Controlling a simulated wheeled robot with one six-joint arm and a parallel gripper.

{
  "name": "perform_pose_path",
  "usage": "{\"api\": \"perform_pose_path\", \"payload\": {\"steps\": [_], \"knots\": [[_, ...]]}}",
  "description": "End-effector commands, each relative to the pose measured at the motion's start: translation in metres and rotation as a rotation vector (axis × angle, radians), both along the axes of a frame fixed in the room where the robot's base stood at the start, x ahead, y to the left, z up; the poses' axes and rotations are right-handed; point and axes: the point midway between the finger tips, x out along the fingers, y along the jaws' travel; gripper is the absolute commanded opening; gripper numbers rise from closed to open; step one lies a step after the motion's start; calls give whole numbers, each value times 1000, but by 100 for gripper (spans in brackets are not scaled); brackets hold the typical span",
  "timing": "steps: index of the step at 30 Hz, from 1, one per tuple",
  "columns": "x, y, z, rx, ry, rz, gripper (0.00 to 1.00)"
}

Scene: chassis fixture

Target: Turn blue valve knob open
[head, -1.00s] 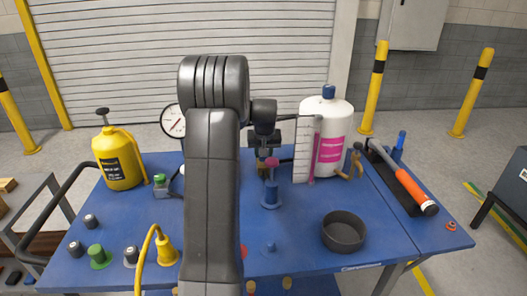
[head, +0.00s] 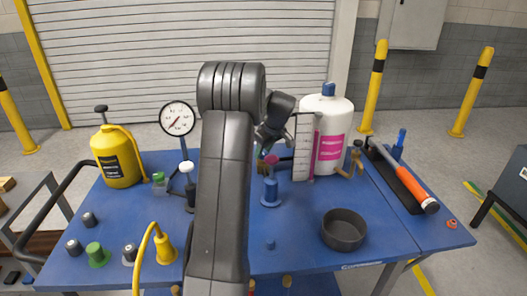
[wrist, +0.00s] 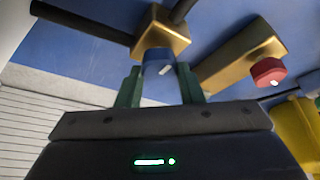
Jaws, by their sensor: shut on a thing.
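The blue valve knob (wrist: 158,62) sits on a brass valve body (wrist: 163,32) in the wrist view, with a small white mark on it. My gripper (wrist: 159,82) has its two green fingers on either side of the knob and is shut on it. A red knob (wrist: 268,72) on a second brass body (wrist: 240,55) is to the right. In the head view my gripper (head: 267,147) is at the fixture behind my arm, and the blue knob cannot be made out there. The red knob also shows in the head view (head: 271,160).
A pressure gauge (head: 177,119) stands left of my arm. A yellow canister (head: 117,157) is at the left. A white bottle (head: 325,130) stands close right of the fixture, behind a white scale (head: 303,148). A dark bowl (head: 344,231) and an orange-handled tool (head: 408,183) are farther right.

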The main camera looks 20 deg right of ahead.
Motion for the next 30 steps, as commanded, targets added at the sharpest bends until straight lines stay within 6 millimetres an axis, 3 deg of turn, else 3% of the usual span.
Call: {"api": "perform_pose_path", "payload": {"steps": [17, 18, 20, 30], "knots": [[0, -1, 1, -2, -1, 28, 11], [0, -1, 1, -2, -1, 28, 41], [0, -1, 1, -2, -1, 28, 53], [-1, -1, 2, -1, 0, 28, 55]]}}
